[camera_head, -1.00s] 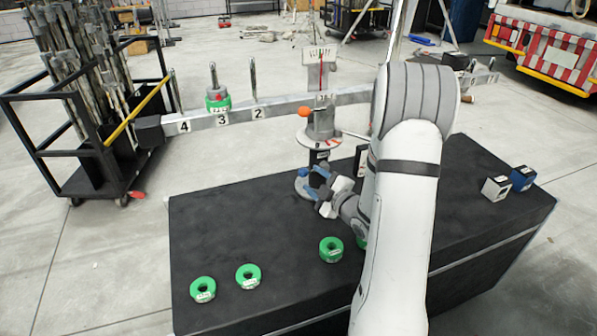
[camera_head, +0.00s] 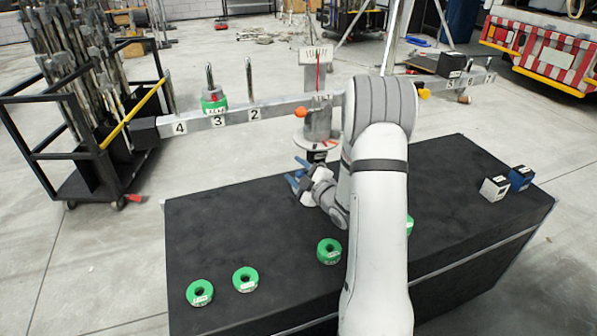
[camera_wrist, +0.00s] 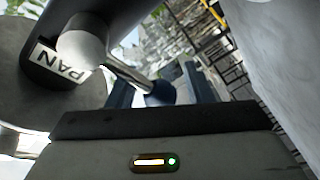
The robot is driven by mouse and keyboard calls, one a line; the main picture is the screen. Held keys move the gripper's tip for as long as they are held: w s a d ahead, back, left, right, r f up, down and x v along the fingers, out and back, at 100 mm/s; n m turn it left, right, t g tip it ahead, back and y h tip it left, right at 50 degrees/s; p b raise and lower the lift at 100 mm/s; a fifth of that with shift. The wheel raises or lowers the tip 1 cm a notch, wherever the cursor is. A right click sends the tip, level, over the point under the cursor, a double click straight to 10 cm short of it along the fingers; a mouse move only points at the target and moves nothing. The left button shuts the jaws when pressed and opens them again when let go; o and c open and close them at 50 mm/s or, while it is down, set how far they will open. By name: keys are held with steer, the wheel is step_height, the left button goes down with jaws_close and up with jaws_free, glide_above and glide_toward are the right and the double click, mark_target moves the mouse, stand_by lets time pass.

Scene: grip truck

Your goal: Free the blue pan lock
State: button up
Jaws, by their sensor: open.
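In the wrist view, a metal lever rod with a dark blue round knob (camera_wrist: 161,94) reaches out from a grey post that bears a PAN label (camera_wrist: 58,65). The knob lies between the two fingers of my gripper (camera_wrist: 162,88), and I cannot tell whether either finger touches it. In the head view, my gripper (camera_head: 298,174) has blue fingers, spread apart, beside the grey post of the scale (camera_head: 318,126). The lever and knob cannot be made out there.
The numbered beam (camera_head: 285,108) crosses above the black table (camera_head: 235,225), with a green ring (camera_head: 213,104) on a peg and a black box (camera_head: 452,65) on its right arm. Several green rings (camera_head: 246,279) lie in front. Two small boxes (camera_head: 494,188) stand at the right.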

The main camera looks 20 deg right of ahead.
jaws_close()
stand_by(0.3)
steer(key=shift+f, duration=0.1)
